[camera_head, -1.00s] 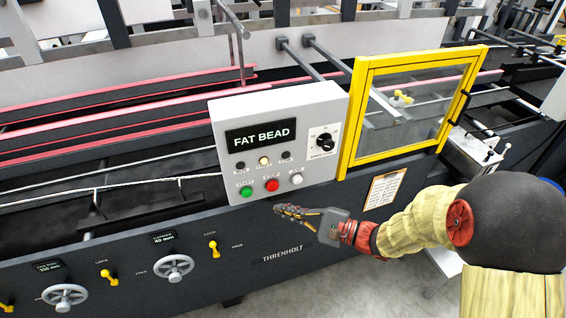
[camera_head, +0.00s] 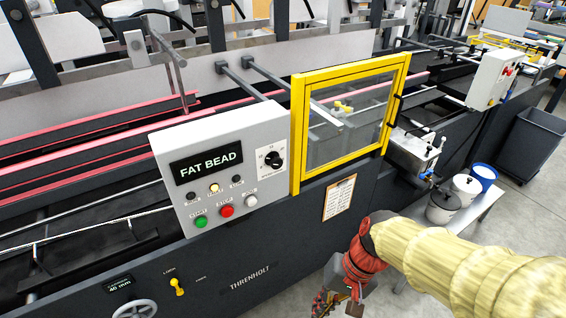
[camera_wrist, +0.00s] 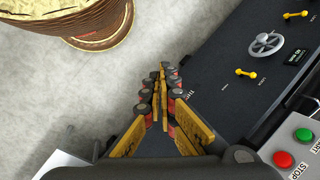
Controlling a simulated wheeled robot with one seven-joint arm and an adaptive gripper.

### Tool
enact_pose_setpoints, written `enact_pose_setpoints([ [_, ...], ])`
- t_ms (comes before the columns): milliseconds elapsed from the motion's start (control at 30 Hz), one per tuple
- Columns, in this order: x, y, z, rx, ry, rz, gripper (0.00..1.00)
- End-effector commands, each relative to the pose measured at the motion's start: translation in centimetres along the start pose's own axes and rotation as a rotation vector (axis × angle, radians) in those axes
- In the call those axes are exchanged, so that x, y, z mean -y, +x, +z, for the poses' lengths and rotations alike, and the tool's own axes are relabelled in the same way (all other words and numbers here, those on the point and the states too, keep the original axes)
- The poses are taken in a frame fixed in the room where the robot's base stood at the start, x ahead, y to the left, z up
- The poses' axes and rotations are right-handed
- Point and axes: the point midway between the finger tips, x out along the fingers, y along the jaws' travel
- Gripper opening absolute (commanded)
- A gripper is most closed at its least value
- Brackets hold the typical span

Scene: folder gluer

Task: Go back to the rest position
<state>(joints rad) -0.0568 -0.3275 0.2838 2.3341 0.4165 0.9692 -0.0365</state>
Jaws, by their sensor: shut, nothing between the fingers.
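My gripper (camera_wrist: 160,85) is shut and empty in the wrist view, its yellow and dark fingers meeting at the tips over the machine's dark front panel and the pale floor. In the head view my gripper (camera_head: 322,301) hangs low at the bottom edge, partly cut off, in front of the machine's lower panel. My arm reaches in from the right. The control box (camera_head: 165,147) reads FAT BEAD and stands up and to the left of the gripper, apart from it.
A yellow-framed guard (camera_head: 298,150) stands beside the control box. A clipboard (camera_head: 339,198) hangs on the dark panel. White tubs (camera_head: 441,208) stand on a small table at right. A dark bin (camera_head: 527,145) is farther right. A handwheel (camera_wrist: 265,43) and yellow levers protrude from the panel.

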Motion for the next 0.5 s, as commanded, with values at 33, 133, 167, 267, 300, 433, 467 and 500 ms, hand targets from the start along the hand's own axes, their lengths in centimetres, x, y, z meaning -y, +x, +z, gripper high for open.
enact_pose_setpoints([
  [33, -1.3, -2.1, -0.2, -0.084, -0.049, 0.055, 0.0],
  [133, -3.9, -6.1, -0.5, -0.236, -0.138, 0.168, 0.0],
  [167, -4.5, -7.3, -0.5, -0.282, -0.161, 0.198, 0.0],
  [267, -5.9, -11.1, -0.2, -0.41, -0.22, 0.271, 0.0],
  [300, -6.1, -12.3, 0.1, -0.452, -0.233, 0.287, 0.0],
  [433, -5.8, -15.2, 0.9, -0.554, -0.245, 0.289, 0.0],
  [467, -5.7, -15.8, 1.0, -0.572, -0.245, 0.287, 0.0],
  [500, -5.6, -16.3, 1.1, -0.588, -0.245, 0.285, 0.0],
])
